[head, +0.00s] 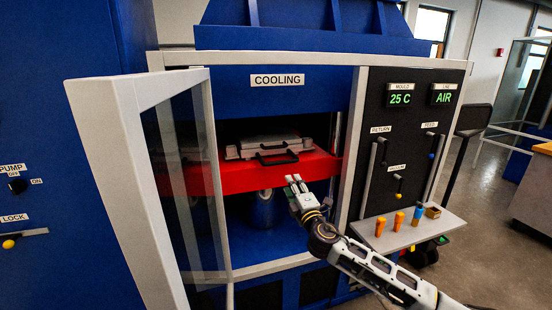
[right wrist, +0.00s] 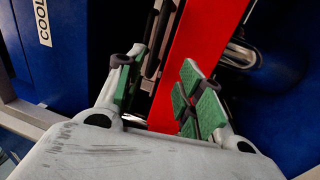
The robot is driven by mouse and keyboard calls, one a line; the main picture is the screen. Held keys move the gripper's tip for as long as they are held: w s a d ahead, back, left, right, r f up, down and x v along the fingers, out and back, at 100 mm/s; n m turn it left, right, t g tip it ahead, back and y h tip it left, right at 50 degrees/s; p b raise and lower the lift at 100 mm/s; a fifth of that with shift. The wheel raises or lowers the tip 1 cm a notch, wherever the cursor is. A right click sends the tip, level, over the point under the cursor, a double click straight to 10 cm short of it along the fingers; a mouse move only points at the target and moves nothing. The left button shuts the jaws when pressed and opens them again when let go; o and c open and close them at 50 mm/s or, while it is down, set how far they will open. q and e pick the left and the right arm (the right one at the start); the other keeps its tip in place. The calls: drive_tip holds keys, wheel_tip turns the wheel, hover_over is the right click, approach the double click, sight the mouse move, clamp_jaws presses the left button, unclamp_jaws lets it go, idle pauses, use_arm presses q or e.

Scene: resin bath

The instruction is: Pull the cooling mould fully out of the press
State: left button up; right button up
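The cooling mould (head: 265,147) is a grey flat block lying on the red platen (head: 215,174) inside the press, under the COOLING sign. Its black front handle (head: 277,159) faces out over the platen's front edge. My right gripper (head: 294,181) is just in front of and slightly below the handle, apart from it in the head view. In the right wrist view, its green-padded fingers (right wrist: 160,95) are spread, with the red platen edge showing beyond them. I see nothing held between them. My left gripper is not in view.
The press's glazed door (head: 150,190) stands open at the left of the opening. A control panel (head: 405,140) reading 25 C and AIR is at the right, above a small shelf (head: 405,232) with orange-handled tools. The press frame's right post (head: 352,150) stands beside my arm.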

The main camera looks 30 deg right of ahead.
sight(280, 163)
drive_tip(key=shift+w+a+r, duration=0.1)
drive_tip(key=shift+r, duration=0.25)
drive_tip(key=shift+w, duration=0.2)
drive_tip(key=shift+x, duration=6.7)
drive_tip(key=shift+r, duration=0.1)
clamp_jaws()
